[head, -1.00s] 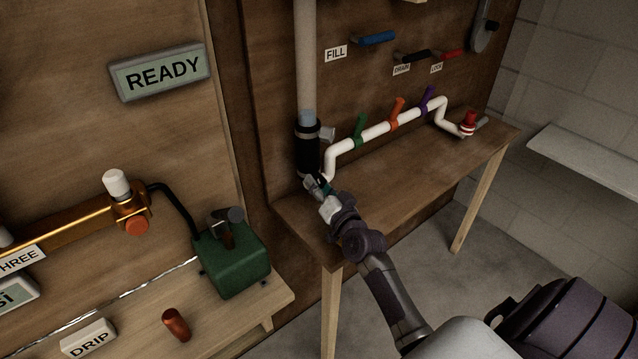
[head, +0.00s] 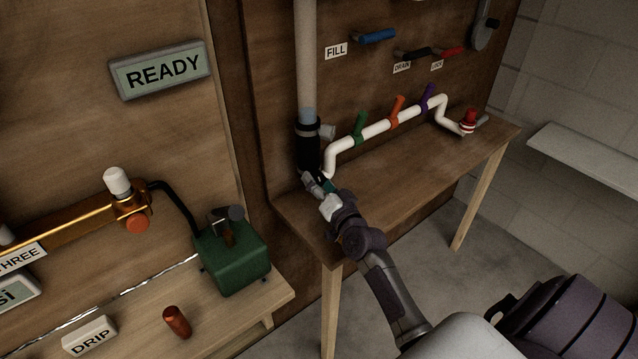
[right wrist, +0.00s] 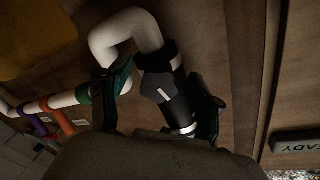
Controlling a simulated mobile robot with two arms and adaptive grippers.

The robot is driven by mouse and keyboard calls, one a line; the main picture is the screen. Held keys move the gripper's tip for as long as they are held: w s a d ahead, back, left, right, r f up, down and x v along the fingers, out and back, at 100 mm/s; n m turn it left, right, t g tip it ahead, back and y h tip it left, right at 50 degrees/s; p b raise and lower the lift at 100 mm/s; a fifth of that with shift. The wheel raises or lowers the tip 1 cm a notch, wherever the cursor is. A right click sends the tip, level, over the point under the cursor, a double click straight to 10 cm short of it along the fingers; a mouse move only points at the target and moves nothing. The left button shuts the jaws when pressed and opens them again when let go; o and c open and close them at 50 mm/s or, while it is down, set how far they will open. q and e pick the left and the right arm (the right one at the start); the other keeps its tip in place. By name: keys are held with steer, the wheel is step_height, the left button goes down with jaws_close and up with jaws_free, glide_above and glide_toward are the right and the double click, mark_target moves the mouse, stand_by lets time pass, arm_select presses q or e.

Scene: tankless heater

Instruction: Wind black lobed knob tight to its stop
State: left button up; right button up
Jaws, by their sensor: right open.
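A black sleeve (head: 309,152) sits around the lower end of the upright white pipe; it also shows in the right wrist view (right wrist: 165,85), with a pale mark on it. A small grey fitting (head: 328,132) sticks out at the sleeve's right. My right gripper (head: 314,184) is at the sleeve's lower end. In the right wrist view its dark fingers (right wrist: 163,92) stand apart, one on each side of the black part; contact cannot be told. My left gripper is not in view.
A white pipe (head: 377,129) with green, orange and purple handles runs right of the sleeve, above the wooden table (head: 400,180). A red-topped fitting (head: 468,120) ends it. A green box (head: 232,258) stands on the left bench. The table's middle is clear.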

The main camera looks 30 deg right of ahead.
steer(key=s, duration=0.4)
steer(key=s+a, duration=0.1)
steer(key=s, duration=0.7)
steer(key=shift+a, duration=0.2)
